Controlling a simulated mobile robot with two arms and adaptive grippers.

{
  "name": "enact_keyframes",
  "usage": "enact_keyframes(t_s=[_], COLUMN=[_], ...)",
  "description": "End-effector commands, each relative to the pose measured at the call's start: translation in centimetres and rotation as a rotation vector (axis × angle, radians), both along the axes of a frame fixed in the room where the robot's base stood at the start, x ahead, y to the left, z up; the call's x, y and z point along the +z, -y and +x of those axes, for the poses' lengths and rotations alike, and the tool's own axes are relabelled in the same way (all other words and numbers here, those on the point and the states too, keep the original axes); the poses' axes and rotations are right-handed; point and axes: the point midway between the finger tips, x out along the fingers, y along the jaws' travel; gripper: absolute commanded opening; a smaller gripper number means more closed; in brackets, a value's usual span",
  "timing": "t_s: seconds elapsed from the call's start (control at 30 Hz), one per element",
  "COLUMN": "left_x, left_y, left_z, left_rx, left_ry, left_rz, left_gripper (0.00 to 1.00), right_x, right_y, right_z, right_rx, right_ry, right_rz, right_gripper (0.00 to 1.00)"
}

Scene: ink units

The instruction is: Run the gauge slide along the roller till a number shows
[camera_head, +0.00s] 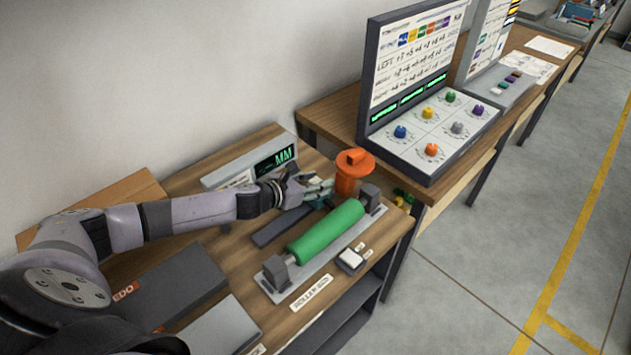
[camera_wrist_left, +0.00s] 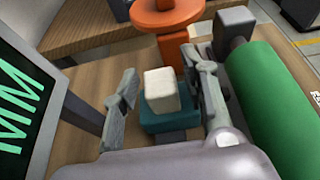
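The gauge slide (camera_wrist_left: 163,112) is a teal block with a pale top. It sits at the far end of a dark rail (camera_head: 272,228) beside the green roller (camera_head: 326,232), which also shows in the wrist view (camera_wrist_left: 275,105). My left gripper (camera_head: 316,188) is at the slide, with one finger on each side of it in the wrist view (camera_wrist_left: 165,85). The fingers are apart; a gap shows at the left finger, and the right finger is close to the block. The display (camera_head: 276,160) shows "MM" and no number that I can make out. My right gripper is out of view.
An orange post with a round top (camera_head: 354,165) stands just beyond the slide. Grey blocks (camera_head: 284,273) hold the roller's ends. A small white-topped box (camera_head: 350,260) lies right of the roller. A panel with coloured knobs (camera_head: 433,128) stands on the bench behind.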

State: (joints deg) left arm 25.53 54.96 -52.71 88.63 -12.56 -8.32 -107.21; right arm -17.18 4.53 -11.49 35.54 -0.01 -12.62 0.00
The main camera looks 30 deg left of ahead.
Motion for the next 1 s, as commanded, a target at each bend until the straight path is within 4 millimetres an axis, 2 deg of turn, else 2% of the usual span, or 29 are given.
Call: enact_keyframes(t_s=[0.07,0.57,1.0], left_x=[0.01,0.01,0.02], left_y=[-0.02,-0.04,-0.06], left_z=[-0.01,-0.03,0.0], left_rx=[0.0,0.001,0.001], left_ry=[0.0,0.0,0.0], left_rz=[0.0,0.0,0.001], left_gripper=[0.33,0.0,0.0], right_x=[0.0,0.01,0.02], right_y=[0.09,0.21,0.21], right_z=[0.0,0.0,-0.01], right_rx=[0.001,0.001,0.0], right_ry=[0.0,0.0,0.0], right_rz=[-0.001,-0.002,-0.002], right_gripper=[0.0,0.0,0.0])
